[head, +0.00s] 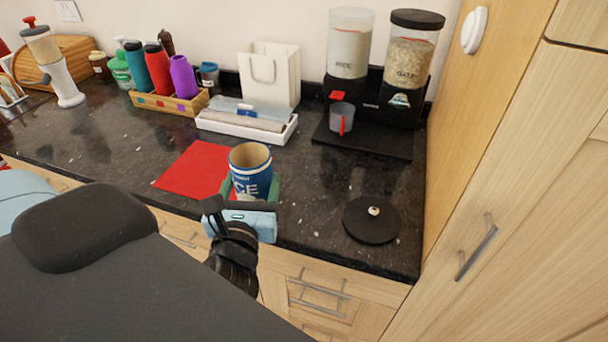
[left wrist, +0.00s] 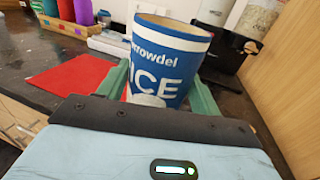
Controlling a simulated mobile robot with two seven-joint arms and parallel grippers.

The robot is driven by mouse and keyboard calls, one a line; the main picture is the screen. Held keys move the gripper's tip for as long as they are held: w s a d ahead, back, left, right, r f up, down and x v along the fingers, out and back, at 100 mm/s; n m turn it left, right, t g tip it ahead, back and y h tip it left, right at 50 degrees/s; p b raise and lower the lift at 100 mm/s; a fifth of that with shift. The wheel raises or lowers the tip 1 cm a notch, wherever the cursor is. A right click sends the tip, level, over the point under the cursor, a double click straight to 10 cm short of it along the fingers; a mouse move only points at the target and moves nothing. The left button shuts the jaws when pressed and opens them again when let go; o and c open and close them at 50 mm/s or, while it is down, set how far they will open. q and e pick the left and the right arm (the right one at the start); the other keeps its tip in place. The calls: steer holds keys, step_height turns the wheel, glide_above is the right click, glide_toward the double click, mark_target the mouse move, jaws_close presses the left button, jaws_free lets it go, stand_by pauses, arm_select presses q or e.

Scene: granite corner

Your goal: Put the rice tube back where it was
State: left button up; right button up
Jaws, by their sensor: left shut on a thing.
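The rice tube (head: 251,172) is a blue and white cylinder with an open, tan-lined top and the letters "ICE" showing. My left gripper (head: 250,192) is shut on it, with green fingers on either side. The tube is upright near the counter's front edge, just right of a red mat (head: 192,171). In the left wrist view the tube (left wrist: 165,62) stands between the fingers, slightly tilted in the picture. Its lower end is hidden by the gripper, so I cannot tell whether it touches the counter. My right gripper is not in view.
A dispenser (head: 372,142) with two canisters stands at the back right, with a grey cup (head: 341,117) at it. A black round lid (head: 371,219) lies at the right front. A white tray (head: 247,131), paper bag (head: 270,75) and bottle crate (head: 168,103) line the back.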

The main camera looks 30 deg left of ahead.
arm_select(q)
steer(key=shift+w+d+f+b, duration=0.15)
steer(key=shift+w+d+f, duration=0.45)
steer(key=shift+w, duration=1.2)
steer(key=shift+w+d+f+b, duration=0.1)
steer(key=shift+w+d+f, duration=0.15)
steer(key=shift+w+f, duration=1.05)
steer(key=shift+w+d+f+b, duration=0.15)
steer(key=shift+w+d+f, duration=0.25)
steer(key=shift+w, duration=1.85)
steer(key=shift+r, duration=0.1)
steer(key=o, duration=1.3)
steer(key=shift+f, duration=0.2)
